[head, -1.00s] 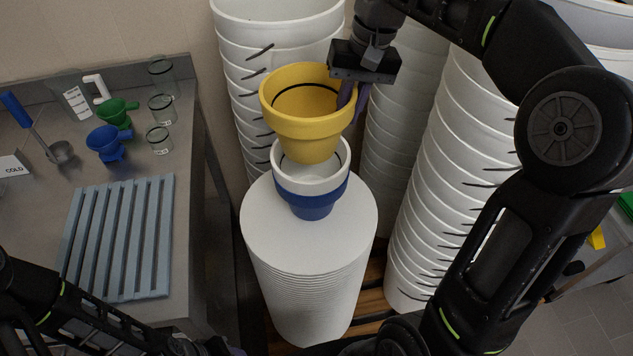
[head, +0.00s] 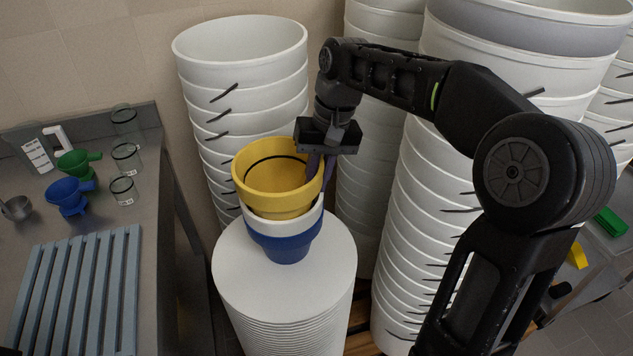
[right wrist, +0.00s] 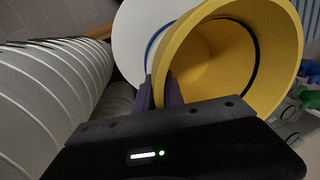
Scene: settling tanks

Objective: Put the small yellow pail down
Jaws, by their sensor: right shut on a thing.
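The small yellow pail (head: 278,196) is upright in the head view, its lower part inside a white-rimmed blue pail (head: 285,246). That pail stands on a white round stack of lids (head: 240,290). My right gripper (head: 321,168) is shut on the right side of the yellow pail's wall. In the right wrist view the purple fingers (right wrist: 166,92) grip the wall of the yellow pail (right wrist: 262,50). Whether the yellow pail rests fully in the lower one is hidden. My left gripper is out of view.
Tall stacks of white buckets stand behind (head: 240,60) and to the right (head: 430,210). A steel bench (head: 160,250) at the left holds a slatted blue-grey rack (head: 80,285), green and blue funnels (head: 68,195), and glass beakers (head: 126,157). The lid top is bare around the pails.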

